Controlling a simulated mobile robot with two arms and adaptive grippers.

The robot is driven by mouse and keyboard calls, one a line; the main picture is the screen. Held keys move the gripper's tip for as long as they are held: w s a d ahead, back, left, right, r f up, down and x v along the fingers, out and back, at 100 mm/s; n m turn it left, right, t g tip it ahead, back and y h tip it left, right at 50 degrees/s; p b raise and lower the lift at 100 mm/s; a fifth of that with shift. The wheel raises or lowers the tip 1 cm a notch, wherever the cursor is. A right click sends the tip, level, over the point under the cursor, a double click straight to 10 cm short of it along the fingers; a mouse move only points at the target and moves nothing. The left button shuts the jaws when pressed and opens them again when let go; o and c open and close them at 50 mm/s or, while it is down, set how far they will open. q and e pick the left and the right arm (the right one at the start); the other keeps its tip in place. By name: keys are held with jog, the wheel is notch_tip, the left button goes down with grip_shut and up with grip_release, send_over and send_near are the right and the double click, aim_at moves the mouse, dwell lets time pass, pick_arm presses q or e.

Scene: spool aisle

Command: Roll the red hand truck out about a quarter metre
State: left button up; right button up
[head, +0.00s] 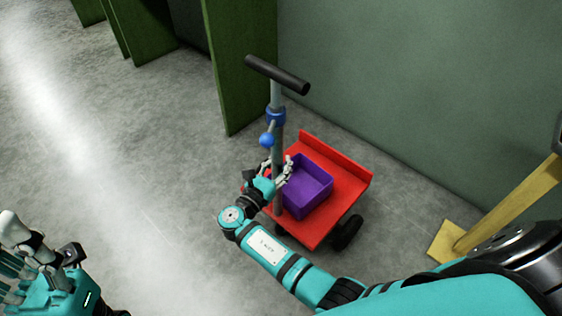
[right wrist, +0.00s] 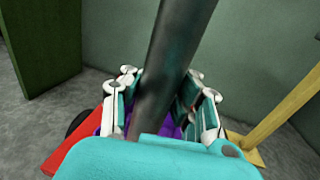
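The red hand truck (head: 346,190) stands on the floor close to the green-grey wall, with a grey upright post and a black crossbar handle (head: 277,74). A purple bin (head: 309,188) sits on its red bed. My right gripper (head: 277,169) is at the lower part of the post. In the right wrist view the fingers (right wrist: 162,88) lie on both sides of the dark post (right wrist: 172,55) and appear shut on it. My left gripper (head: 20,252) is at the lower left, away from the truck, its fingers apart and empty.
A dark green panel (head: 240,65) stands left of and behind the truck, with more green panels farther back. A yellow post with a foot (head: 500,208) stands to the right of the truck. The grey concrete floor (head: 150,165) left of the truck is clear.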

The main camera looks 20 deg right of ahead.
jog(key=o, duration=0.8)
jog(key=shift+d, duration=0.2)
notch_tip(320, 180, up, 10)
